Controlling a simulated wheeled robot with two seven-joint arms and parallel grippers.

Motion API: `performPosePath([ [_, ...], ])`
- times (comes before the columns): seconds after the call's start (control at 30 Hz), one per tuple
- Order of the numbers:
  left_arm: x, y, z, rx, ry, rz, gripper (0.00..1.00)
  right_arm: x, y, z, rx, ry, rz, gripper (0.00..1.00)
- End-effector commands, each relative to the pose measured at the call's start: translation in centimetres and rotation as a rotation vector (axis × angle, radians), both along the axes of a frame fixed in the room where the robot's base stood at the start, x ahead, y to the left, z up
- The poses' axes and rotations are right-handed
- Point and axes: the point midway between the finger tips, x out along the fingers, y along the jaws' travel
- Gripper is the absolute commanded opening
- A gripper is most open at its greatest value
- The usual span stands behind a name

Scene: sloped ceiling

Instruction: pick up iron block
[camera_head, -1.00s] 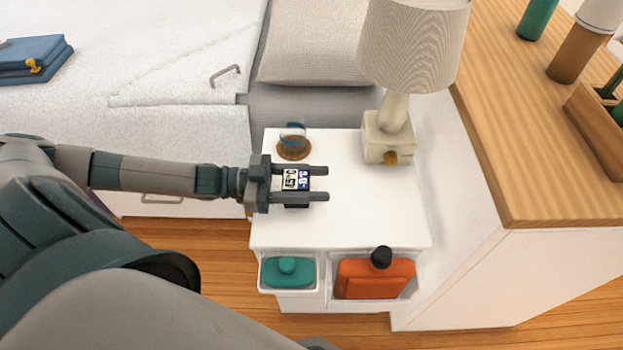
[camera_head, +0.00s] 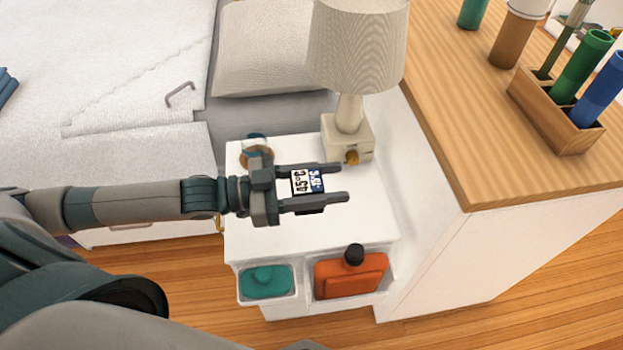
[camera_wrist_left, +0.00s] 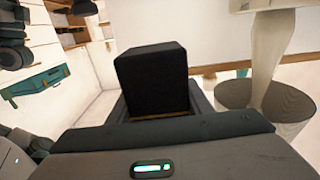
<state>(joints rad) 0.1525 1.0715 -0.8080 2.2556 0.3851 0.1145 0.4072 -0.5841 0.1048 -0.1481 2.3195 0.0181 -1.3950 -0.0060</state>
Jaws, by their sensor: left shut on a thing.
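My left gripper (camera_head: 338,182) reaches in from the left over the white nightstand (camera_head: 290,231). It is shut on the iron block (camera_head: 307,182), a small dark block whose face in the head view carries a black, white and blue printed label. In the left wrist view the block (camera_wrist_left: 152,78) shows as a plain black box between the jaws. The block appears held above the nightstand top. The fingers hide its sides. My right gripper is not in view.
A lamp (camera_head: 358,50) stands at the nightstand's back right, and a small round brown-based object (camera_head: 256,156) at its back left. Front trays hold a teal item (camera_head: 268,281) and an orange bottle (camera_head: 349,276). A wooden-topped cabinet (camera_head: 470,160) stands right; a bed (camera_head: 120,80) lies left.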

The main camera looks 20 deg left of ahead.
Motion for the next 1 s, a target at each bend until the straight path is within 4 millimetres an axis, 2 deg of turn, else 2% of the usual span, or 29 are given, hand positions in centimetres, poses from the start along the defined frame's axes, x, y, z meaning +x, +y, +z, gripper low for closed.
performPosePath([
  [0.17,0.0,-0.6,0.6,-0.002,-0.004,-0.001,0.00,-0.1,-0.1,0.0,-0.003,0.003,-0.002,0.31],
  [0.77,-0.1,-0.8,0.8,-0.004,-0.003,0.000,0.00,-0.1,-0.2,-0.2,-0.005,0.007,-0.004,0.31],
  [1.0,-0.4,-2.9,2.4,-0.009,-0.002,0.019,0.00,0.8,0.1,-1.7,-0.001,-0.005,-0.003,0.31],
])
